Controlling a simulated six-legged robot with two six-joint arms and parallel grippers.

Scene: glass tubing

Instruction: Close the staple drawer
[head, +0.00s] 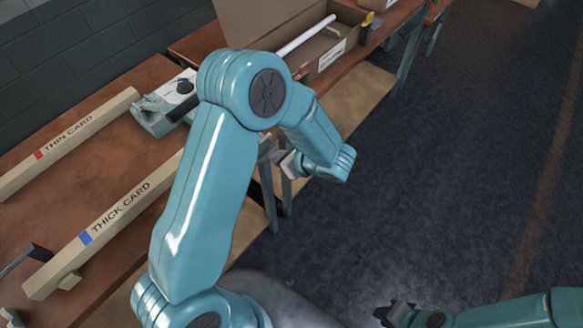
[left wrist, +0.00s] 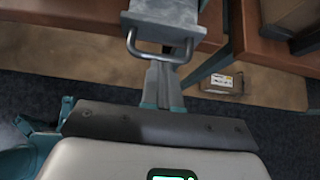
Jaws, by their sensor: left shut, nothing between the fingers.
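The staple drawer shows in the left wrist view as a grey metal front (left wrist: 165,16) with a U-shaped bar handle (left wrist: 133,50). It juts out from the brown bench edge. My left gripper (left wrist: 161,72) is shut and empty. Its fingers point at the handle, and their tips overlap it in the picture; I cannot tell whether they touch. In the head view my left arm hides most of the drawer area. My right gripper (head: 392,312) is low at the bottom of the head view, away from the bench; its jaw opening is unclear.
The bench (head: 130,95) carries a teal and white device (head: 165,105), a thin card beam (head: 70,145), a thick card beam (head: 105,220) and an open cardboard box (head: 325,55). A labelled box (left wrist: 222,84) sits below the bench. The dark floor at the right is clear.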

